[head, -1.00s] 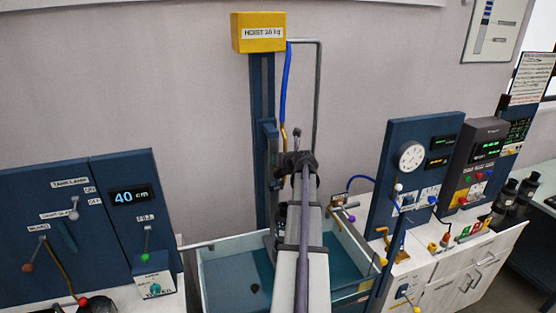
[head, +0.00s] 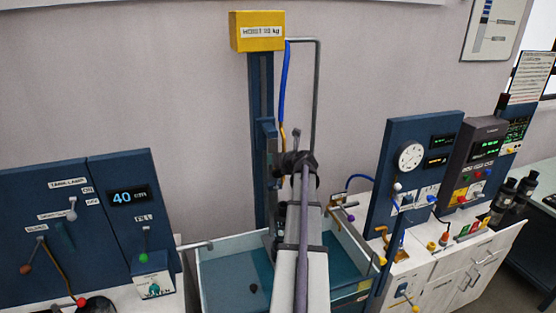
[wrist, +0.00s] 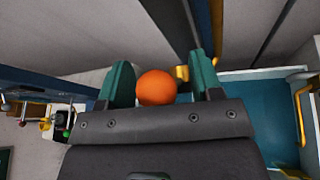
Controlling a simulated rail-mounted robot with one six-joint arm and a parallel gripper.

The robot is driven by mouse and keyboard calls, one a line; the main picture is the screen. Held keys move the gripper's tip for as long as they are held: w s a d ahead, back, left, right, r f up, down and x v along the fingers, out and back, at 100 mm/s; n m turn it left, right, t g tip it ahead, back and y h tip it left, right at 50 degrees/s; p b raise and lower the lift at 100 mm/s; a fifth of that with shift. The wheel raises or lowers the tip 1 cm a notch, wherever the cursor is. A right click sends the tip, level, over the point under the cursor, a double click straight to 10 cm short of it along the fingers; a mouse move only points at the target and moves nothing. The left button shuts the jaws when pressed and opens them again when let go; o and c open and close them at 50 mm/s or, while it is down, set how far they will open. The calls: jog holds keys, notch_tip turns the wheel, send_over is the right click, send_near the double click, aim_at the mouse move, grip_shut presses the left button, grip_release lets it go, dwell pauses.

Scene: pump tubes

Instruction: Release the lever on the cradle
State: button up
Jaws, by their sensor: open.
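In the wrist view, my gripper (wrist: 160,70) has its two teal fingers spread apart. An orange ball-shaped knob (wrist: 156,88) shows between them, with a visible gap on either side. The knob is likely the end of the lever, but its shaft is hidden. A small yellow part (wrist: 182,74) shows just right of the knob. In the head view, my arm covers the gripper and the knob. The blue hoist column (head: 262,170) rises behind my arm, with a carriage (head: 268,128) on it. I cannot make out the cradle clearly.
The water tank (head: 225,262) lies under my arm. A yellow hoist box (head: 257,32) tops the column, and a blue hose (head: 287,80) hangs from it. Blue control panels stand at left (head: 70,230) and right (head: 420,165).

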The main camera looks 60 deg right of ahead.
jog(key=s+a, duration=0.3)
jog(key=s, duration=0.3)
jog(key=s+a+r, duration=0.1)
jog(key=s+a, duration=0.2)
jog(key=s, duration=0.4)
jog(key=shift+p, duration=0.3)
jog(key=shift+s, duration=0.1)
jog(key=shift+c, duration=0.2)
